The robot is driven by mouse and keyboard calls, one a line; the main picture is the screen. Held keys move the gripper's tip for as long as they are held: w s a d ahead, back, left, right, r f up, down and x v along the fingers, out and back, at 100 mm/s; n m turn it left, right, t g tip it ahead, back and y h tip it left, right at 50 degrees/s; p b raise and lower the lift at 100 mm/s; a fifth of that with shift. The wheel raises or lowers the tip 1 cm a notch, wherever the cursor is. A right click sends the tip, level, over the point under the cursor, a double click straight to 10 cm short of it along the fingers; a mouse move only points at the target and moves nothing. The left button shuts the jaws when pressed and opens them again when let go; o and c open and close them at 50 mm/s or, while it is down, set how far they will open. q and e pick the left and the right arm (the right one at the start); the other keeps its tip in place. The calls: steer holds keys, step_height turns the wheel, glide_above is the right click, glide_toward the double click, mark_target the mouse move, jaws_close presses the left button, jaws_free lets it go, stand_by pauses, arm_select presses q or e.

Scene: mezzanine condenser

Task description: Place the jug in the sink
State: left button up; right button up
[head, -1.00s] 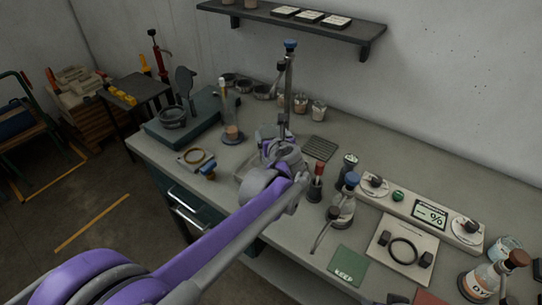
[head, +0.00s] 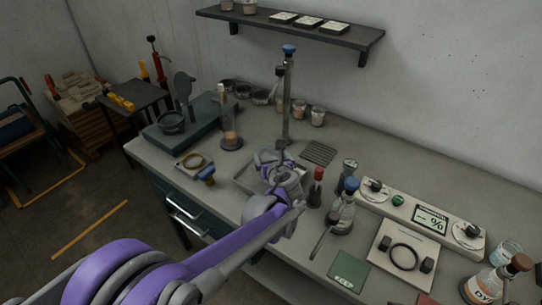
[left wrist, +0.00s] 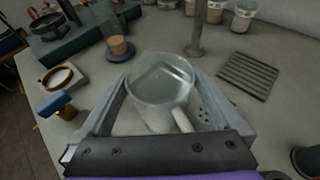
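The clear glass jug (left wrist: 158,82) is between my left gripper's fingers (left wrist: 160,80) in the left wrist view, upright, with its handle toward the palm. The fingers lie against its two sides. In the head view my left gripper (head: 272,158) hides most of the jug. The sink (head: 243,180) is a pale, shallow basin in the bench, under the gripper. Its pale floor and drain holes (left wrist: 206,107) show beside the jug. I cannot tell whether the jug's base touches the sink floor. My right gripper is not in view.
A tall metal post (head: 287,105) with a blue top stands behind the sink. A ribbed grey mat (head: 319,152) lies to the right. A red-topped bottle (head: 316,188) and a blue-stoppered flask (head: 342,210) stand close right. A ring on a plate (head: 194,161) lies left.

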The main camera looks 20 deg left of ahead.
arm_select(q)
steer(key=shift+r, duration=0.25)
steer(key=v, duration=1.2)
steer(key=s+a+f+n+g+h, duration=0.1)
steer(key=s+a+f+n+g, duration=0.2)
steer(key=s+n, duration=0.45)
steer(key=s+a+f+n+g+h, duration=0.1)
steer(key=s+a+f+n+g, duration=0.1)
steer(key=s+a+f+n, duration=0.45)
steer(key=s+d+f+n+g+h, duration=0.1)
steer(key=s+d+n+h, duration=0.1)
steer(key=s+n, duration=0.3)
steer(key=s+d+f+n+g+h, duration=0.1)
steer(key=s+n, duration=0.5)
steer(key=n, duration=0.6)
steer(key=shift+s+d+f+h, duration=0.2)
steer(key=shift+d+f+h, duration=0.2)
steer(key=shift+d+f, duration=0.15)
